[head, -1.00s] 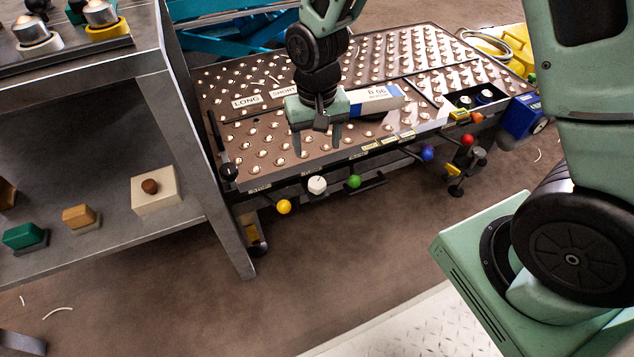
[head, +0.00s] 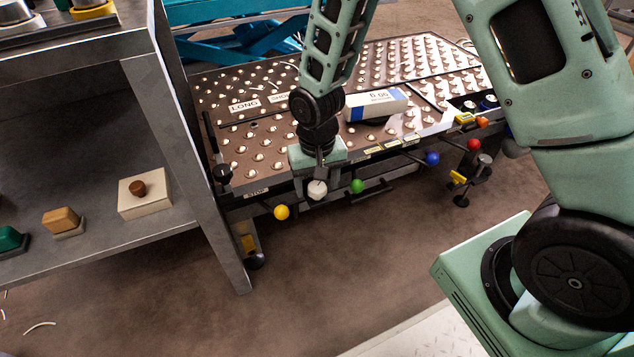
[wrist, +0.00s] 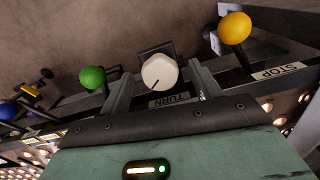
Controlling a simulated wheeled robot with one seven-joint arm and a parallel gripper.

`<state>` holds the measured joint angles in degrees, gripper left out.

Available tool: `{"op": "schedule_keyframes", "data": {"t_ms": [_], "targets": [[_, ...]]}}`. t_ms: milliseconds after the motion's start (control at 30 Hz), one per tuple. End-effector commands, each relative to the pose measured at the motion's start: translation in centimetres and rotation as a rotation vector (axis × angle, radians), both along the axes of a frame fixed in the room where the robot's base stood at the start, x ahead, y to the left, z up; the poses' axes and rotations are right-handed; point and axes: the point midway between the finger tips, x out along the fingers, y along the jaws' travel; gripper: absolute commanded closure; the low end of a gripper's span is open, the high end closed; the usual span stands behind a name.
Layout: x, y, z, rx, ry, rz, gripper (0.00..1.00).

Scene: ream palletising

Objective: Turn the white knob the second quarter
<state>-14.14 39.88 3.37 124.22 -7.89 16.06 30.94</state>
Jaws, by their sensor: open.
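The white knob (head: 317,189) sits on the front edge of the ball-topped table. In the wrist view my gripper (wrist: 160,88) is open, one finger on each side of the knob. A gap shows on both sides, and I cannot tell that either finger touches it.
A yellow ball knob (wrist: 236,27) by the STOP label and a green ball knob (wrist: 92,77) flank the white knob closely. Blue (head: 432,158) and red (head: 474,145) knobs are further right. A white and blue ream (head: 376,104) lies on the table (head: 420,85). A grey shelf (head: 95,235) stands left.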

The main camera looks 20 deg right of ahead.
Motion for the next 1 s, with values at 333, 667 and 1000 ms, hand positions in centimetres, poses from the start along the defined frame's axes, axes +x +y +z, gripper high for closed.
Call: {"op": "schedule_keyframes", "data": {"t_ms": [333, 667, 1000], "targets": [[-0.01, -0.01, 0.07, 0.0, 0.0, 0.003, 0.82], [-0.02, -0.03, 0.16, -0.001, 0.001, 0.132, 0.82], [0.0, -0.02, 0.04, 0.0, 0.0, 0.132, 0.37]]}}
